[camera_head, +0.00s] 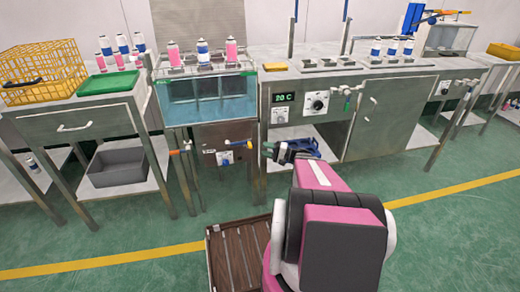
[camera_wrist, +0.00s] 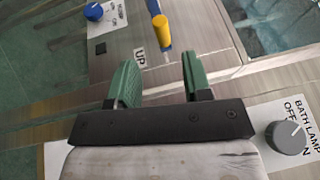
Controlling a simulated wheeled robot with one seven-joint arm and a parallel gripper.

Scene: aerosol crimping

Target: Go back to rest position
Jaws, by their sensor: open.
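My gripper (camera_wrist: 158,80) shows in the wrist view as two green fingers held apart with nothing between them. Beyond the fingers is a metal panel (camera_wrist: 118,40) with a yellow-tipped lever (camera_wrist: 161,32) and a label reading UP. In the head view my gripper (camera_head: 268,150) is small and partly merged with the background, in front of the steel cabinets near the water bath (camera_head: 205,112). My pink and black arm reaches up to it from the bottom.
A yellow basket (camera_head: 42,70) and a green tray (camera_head: 110,83) stand on the left table. Several cans stand along the benches. A control panel with a 20 C display (camera_head: 283,97) is right of the bath. A brown slatted platform (camera_head: 235,256) lies below; green floor (camera_head: 120,225) is clear.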

